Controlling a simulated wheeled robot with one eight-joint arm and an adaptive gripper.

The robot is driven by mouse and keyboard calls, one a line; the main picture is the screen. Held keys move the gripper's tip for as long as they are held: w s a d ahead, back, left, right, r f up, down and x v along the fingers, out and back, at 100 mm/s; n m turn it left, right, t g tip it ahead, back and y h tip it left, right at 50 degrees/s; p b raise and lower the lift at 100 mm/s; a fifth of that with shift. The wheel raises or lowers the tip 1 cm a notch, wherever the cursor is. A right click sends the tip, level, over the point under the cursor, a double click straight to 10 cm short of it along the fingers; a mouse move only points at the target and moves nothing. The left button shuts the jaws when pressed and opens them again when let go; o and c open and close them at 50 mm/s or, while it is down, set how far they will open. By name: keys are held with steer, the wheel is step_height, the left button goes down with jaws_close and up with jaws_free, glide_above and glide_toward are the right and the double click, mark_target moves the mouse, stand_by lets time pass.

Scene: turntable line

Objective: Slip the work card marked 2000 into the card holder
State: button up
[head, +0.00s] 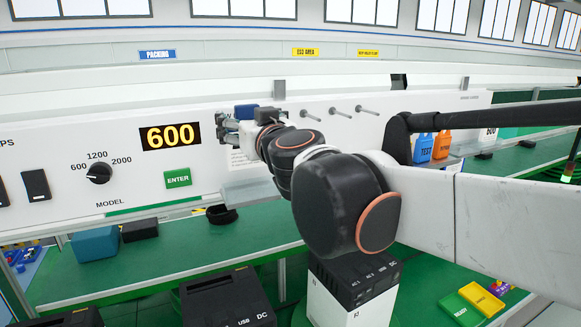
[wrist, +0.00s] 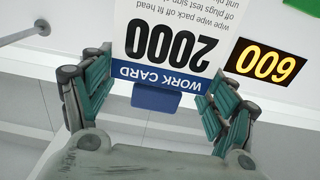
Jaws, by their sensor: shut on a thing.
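The work card marked 2000 (wrist: 165,42) is white with a blue heading strip and reads upside down in the wrist view. A blue block (wrist: 156,98) at its heading edge lies between the fingers of my gripper (wrist: 158,88). In the head view my gripper (head: 240,120) is at the white panel, right of the 600 display, shut on the card's blue block (head: 246,111). The card's white face (head: 238,160) shows partly below the gripper. A pale grey, pocket-like piece (head: 250,192) below it may be the card holder; whether the card touches it I cannot tell.
The panel carries the 600 display (head: 170,136), a model knob (head: 99,173) and a green ENTER button (head: 178,178). Several metal pegs (head: 340,111) stick out right of my gripper. A green bench (head: 160,262) with boxes runs below.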

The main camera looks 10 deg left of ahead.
steer(key=shift+f+b, duration=1.75)
steer(key=shift+f, duration=1.5)
steer(key=shift+f, duration=0.15)
steer(key=o, duration=1.7)
steer(key=shift+r, duration=0.2)
steer(key=b+v, duration=0.1)
steer(key=v, duration=1.1)
